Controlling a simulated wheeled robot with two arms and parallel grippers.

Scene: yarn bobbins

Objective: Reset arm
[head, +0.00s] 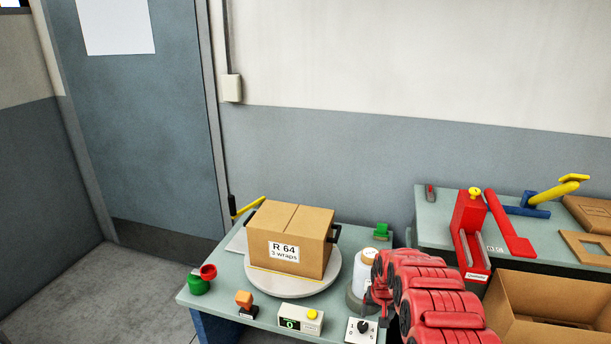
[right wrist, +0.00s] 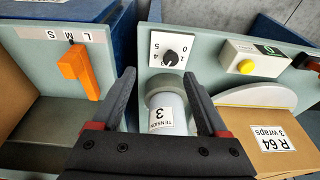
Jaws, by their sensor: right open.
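My right arm comes in from the lower right of the head view as red segments. Its gripper (head: 374,297) is partly hidden there, beside a white bobbin (head: 365,272) on a grey base. In the right wrist view the two dark fingers (right wrist: 162,98) are open and apart. The white bobbin (right wrist: 172,104), labelled "TENSION 3", shows between them; I cannot tell whether either finger touches it. A cardboard box (head: 290,238) labelled "R 64 3 wraps" sits on a round white turntable (head: 290,288). My left gripper is not in view.
A knob plate (head: 353,334), a display box with a yellow button (head: 288,313) and an orange-handled tool (head: 245,302) line the front of the green table (head: 228,288). A red press (head: 468,225) and an open carton (head: 535,318) stand right. An orange selector lever (right wrist: 76,68) shows in the wrist view.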

